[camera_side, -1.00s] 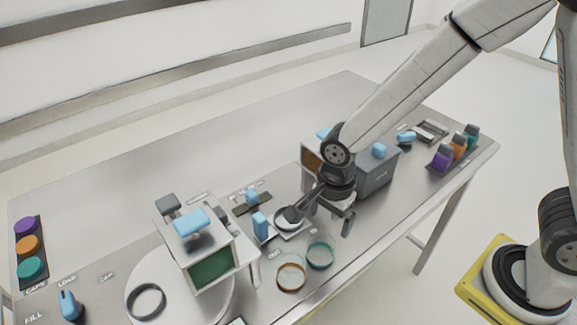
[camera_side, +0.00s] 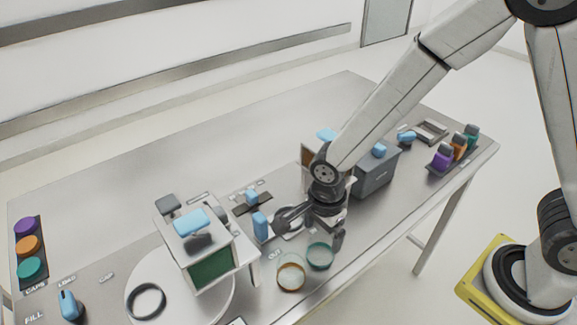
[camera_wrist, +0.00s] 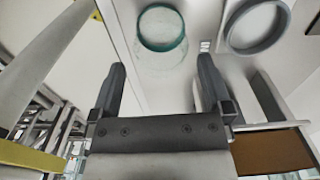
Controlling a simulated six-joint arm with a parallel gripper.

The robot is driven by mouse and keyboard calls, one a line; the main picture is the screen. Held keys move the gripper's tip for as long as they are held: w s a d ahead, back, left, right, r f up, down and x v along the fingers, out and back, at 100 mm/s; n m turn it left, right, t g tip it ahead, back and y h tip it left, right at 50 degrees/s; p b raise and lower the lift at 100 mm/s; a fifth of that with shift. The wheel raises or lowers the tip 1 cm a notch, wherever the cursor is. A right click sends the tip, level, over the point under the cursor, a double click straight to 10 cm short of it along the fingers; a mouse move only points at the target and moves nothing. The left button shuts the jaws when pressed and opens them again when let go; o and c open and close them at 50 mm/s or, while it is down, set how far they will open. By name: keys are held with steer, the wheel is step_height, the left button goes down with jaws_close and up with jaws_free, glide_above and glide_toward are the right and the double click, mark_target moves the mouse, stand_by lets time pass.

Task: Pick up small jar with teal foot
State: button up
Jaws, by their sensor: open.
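The small clear jar with a teal foot (camera_side: 320,257) stands near the table's front edge. It also shows at the top of the wrist view (camera_wrist: 162,42), with its teal ring clear and its glass wall faint. My gripper (camera_side: 313,229) is open and empty, just behind and above the jar. In the wrist view my gripper (camera_wrist: 161,68) has its two fingers spread, and the jar lies ahead of the gap between them, not touching either finger.
A similar clear jar with an orange ring (camera_side: 291,273) stands close left of the teal one. A box with a green panel (camera_side: 211,268) is farther left, and a grey box (camera_side: 375,175) is behind right. A grey ring (camera_wrist: 257,26) is right of the jar in the wrist view.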

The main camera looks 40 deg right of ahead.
mark_target(322, 237)
steer(key=shift+d+f, duration=0.1)
steer(key=shift+f, duration=2.5)
steer(key=c, duration=1.1)
steer(key=shift+o, duration=0.2)
steer(key=shift+r, duration=0.15)
steer(key=shift+r, duration=4.85)
steer(key=shift+w, duration=0.1)
